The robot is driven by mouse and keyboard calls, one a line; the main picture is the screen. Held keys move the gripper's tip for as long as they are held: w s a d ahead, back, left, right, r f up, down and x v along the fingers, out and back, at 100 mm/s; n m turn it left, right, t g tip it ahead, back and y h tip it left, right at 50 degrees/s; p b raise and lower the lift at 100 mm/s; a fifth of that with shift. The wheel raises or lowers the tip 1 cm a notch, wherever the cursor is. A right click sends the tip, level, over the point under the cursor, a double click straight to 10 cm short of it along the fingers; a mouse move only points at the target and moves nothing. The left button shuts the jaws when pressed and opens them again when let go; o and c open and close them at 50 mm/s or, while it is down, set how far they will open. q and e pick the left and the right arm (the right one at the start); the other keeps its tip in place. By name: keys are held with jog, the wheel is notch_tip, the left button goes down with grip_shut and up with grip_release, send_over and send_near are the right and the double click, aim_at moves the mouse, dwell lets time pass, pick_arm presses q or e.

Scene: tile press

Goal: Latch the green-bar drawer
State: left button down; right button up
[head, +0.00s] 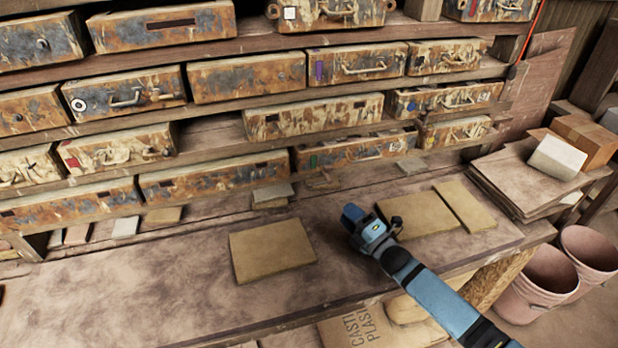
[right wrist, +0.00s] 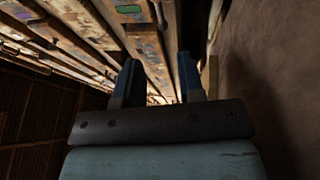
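A drawer front with a green bar (right wrist: 128,9) shows at the top of the right wrist view, above and left of my fingers. How far that drawer stands out is also unclear. My right gripper (head: 368,222) is over the bench in front of the lower drawers, empty and apart from them. In the right wrist view its two fingers (right wrist: 158,82) are spread with nothing between them. My left gripper is in no view.
Several rusty drawers fill the wooden shelves at the back. Flat tan tiles (head: 272,250) lie on the bench (head: 180,290), one beside my right gripper (head: 418,213). Stacked boards (head: 510,180) and a white block (head: 556,158) are at the right. The bench's front left is clear.

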aim_at(319, 183)
jog(key=shift+w+a+r, duration=0.1)
jog(key=shift+w+a, duration=0.35)
jog(key=shift+a, duration=0.05)
jog(key=x, duration=1.1)
jog(key=shift+p, duration=0.4)
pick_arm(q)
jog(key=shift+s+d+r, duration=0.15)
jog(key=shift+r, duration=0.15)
pick_arm(e)
jog(key=shift+d, duration=0.1)
